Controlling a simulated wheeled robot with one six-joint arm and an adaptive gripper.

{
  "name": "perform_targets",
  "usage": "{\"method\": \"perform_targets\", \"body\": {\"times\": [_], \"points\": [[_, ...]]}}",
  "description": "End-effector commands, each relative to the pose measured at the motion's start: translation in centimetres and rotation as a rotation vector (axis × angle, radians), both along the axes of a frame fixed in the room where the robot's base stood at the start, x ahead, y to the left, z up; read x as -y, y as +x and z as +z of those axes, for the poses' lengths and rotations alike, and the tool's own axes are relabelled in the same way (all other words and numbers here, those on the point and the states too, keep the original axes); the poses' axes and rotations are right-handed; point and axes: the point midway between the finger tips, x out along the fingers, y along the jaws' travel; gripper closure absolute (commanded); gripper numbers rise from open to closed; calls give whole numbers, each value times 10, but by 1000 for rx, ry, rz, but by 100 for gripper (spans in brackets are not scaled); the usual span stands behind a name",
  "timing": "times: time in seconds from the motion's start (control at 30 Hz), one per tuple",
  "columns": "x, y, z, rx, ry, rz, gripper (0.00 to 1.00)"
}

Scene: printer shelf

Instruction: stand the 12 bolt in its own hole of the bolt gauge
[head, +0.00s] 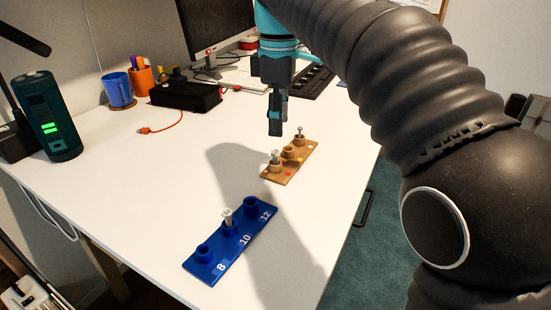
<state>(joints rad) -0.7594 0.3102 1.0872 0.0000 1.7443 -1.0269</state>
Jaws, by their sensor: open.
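The blue bolt gauge (210,268) lies on the white table, with sockets marked 8, 10 and 12. A light-headed bolt (227,216) stands in the socket marked 10. The 8 socket (204,251) and the 12 socket (250,206) look empty. A wooden rack (280,178) behind it holds a bolt (275,157) at its near end and a bolt (299,132) at its far end. Its middle socket looks empty. I cannot read which bolt is the 12. My gripper (275,128) is open and empty, pointing down above the rack's near bolt, apart from it.
A green-lit dark cylinder (48,118) stands at the left. A blue cup (118,89), an orange cup (142,81), a black box (186,96), a monitor (215,25) and a keyboard (313,82) are at the back. An orange cable (165,126) lies left. The table left of the gauge is clear.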

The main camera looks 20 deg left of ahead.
Motion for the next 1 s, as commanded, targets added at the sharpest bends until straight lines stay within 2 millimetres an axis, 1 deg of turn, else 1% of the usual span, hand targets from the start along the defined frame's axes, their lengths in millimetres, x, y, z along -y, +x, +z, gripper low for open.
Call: {"method": "perform_targets", "body": {"times": [0.03,0.1,0.27,0.37,0.5,0.63,0.77,0.97,1.0], "points": [[0,-1,-9,-2,-1,0,51],[0,-1,-17,-1,-1,0,51],[0,-1,-25,0,0,0,51],[-1,-2,-34,-1,-1,0,51],[-4,-6,-54,-1,-1,1,51],[-4,-6,-70,-1,-1,0,51],[-4,-6,-76,1,0,0,51],[-4,-6,-76,1,0,-1,51],[-4,-6,-76,1,0,-1,56]]}}
